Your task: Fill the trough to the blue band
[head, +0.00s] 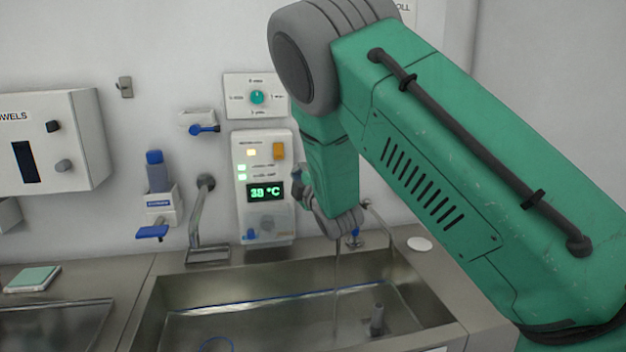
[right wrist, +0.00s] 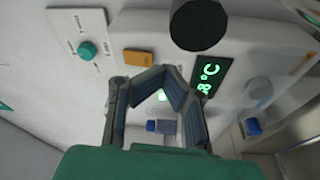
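The steel trough (head: 158,305) is at the bottom middle of the head view. The blue band (head: 275,298) runs along its inner far wall. A thin stream (head: 336,285) falls into it below my right gripper. The trough's floor looks wet or shiny, but I cannot tell the water level. A grey standpipe (head: 377,320) rises inside. My right gripper (head: 335,220) is partly hidden by its own arm, in front of the control panel (head: 283,215). In the right wrist view its fingers (right wrist: 162,75) converge with nothing visible held; how far they are closed is unclear. The left gripper is out of view.
The panel's display (head: 265,193) reads 38 °C. A dial plate (head: 257,97) is above it. A bent metal spout (head: 203,210), a blue-topped dispenser (head: 157,190) and a towel box (head: 60,140) are on the left. A white disc (head: 419,244) lies on the right rim.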

